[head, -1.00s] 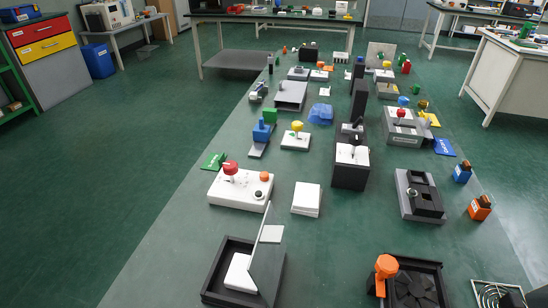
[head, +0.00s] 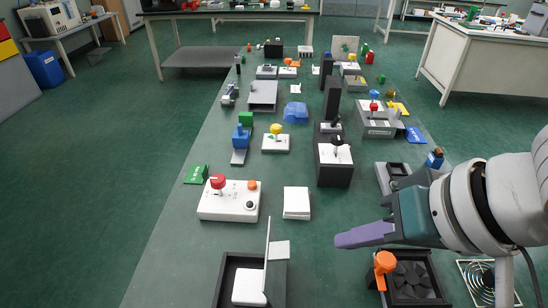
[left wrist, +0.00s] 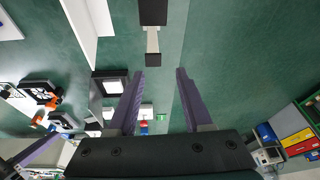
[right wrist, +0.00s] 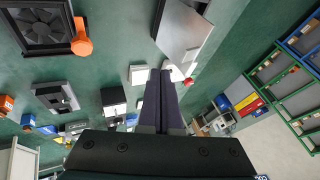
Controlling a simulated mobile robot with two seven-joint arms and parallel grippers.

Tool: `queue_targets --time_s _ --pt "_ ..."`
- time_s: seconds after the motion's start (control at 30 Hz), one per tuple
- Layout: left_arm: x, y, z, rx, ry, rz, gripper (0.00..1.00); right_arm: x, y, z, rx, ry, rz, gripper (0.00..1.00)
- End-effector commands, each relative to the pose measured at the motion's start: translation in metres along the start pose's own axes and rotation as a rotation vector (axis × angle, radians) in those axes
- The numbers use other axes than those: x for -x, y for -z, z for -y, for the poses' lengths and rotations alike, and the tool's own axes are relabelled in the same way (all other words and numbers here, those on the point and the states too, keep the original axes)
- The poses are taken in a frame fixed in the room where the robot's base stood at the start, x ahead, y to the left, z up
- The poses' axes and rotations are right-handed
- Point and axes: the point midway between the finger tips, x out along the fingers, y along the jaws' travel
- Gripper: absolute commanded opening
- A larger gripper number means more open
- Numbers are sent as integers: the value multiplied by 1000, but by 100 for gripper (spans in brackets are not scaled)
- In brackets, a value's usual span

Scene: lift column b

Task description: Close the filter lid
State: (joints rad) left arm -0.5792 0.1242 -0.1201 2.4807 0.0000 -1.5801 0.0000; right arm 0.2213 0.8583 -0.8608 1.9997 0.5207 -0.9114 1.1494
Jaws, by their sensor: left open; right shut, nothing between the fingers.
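A black open-topped box (head: 229,268) with a white block (head: 249,287) inside stands at the near middle of the table in the head view. Its grey lid (head: 277,275) stands up, seen almost edge-on, with a pale square piece beside its upper part. In the right wrist view the lid (right wrist: 184,32) shows at the top, beyond the fingertips. My right gripper (head: 340,240) is shut and empty, pointing left, to the right of the lid and apart from it. Its purple fingers show together in the right wrist view (right wrist: 158,72). My left gripper (left wrist: 158,72) is open and empty in the left wrist view; the head view does not show it.
A black fan unit (head: 412,278) with an orange knob (head: 384,264) lies just below the right gripper in the head view. A white control box (head: 229,203) and a white block (head: 296,203) stand behind the lid. Green tabletop is bare at the left.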

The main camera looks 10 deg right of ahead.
Motion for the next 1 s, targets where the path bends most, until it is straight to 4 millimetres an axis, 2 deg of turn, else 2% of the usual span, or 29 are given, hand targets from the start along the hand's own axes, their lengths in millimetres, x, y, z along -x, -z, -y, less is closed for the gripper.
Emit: queue_targets --time_s 0.03,0.13,0.33,0.53,1.0 --pt "-5 -2 0 0 0 1 50 -14 -1 0 -1 2 -1 0" --pt "-10 -4 0 -1 0 1 50 -33 -1 0 0 1 -1 0" --pt "-7 -3 0 0 0 2 50 -48 -3 24 3 3 -1 0" --pt "-7 -3 0 1 -1 2 50 -53 -4 32 3 1 -1 0" --pt "-3 -1 -3 9 -8 1 50 -51 -2 29 7 -15 1 0"
